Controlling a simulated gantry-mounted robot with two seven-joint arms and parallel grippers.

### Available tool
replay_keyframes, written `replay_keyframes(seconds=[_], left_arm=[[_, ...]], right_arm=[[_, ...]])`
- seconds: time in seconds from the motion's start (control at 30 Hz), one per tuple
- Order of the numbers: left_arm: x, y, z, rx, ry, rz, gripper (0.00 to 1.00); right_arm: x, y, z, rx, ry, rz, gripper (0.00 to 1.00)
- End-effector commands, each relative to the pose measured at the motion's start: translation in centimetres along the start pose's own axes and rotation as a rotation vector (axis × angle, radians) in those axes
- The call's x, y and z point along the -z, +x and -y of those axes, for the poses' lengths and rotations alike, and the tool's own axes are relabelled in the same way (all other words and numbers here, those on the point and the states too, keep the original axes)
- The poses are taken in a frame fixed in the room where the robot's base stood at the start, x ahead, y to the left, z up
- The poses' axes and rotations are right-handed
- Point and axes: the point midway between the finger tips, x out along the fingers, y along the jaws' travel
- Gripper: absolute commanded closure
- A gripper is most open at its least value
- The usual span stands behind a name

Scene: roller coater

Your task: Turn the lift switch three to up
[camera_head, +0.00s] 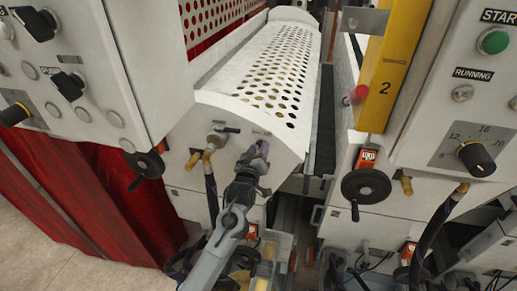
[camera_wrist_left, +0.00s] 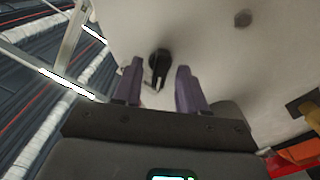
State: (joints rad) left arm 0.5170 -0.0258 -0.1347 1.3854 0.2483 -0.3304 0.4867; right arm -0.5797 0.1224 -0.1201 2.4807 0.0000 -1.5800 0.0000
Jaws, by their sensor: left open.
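A black rotary switch knob (camera_wrist_left: 159,62) sits on a pale panel in the left wrist view, its pointer towards the lower part of the picture. I cannot read a label beside it. My left gripper (camera_wrist_left: 160,68) is open, with its two purple fingers on either side of the knob in the picture. I cannot tell whether they touch it. In the head view my left gripper (camera_head: 257,153) is in front of the white end panel (camera_head: 275,143) below the perforated cover, and it hides the knob there. My right gripper is not in view.
A brass valve (camera_head: 213,142) with a hose is left of the gripper. Black handwheels stand out at left (camera_head: 148,164) and right (camera_head: 366,186). A yellow plate (camera_head: 392,70) marked 2 and a control panel (camera_head: 460,110) are at right. Red curtains (camera_head: 75,195) hang at left.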

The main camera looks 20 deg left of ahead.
Motion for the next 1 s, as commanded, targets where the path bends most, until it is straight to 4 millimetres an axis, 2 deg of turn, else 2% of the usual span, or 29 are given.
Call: replay_keyframes(seconds=[0.4,0.67,1.0], left_arm=[[-0.03,0.46,0.04,0.001,0.0,0.001,0.58],[-0.04,0.44,0.03,0.0,0.0,0.001,0.98],[-0.01,0.44,0.01,0.0,0.017,0.001,1.0]], right_arm=[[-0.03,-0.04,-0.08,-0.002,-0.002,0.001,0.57],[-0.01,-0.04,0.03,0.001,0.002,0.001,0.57],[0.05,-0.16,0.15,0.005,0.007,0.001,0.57]])
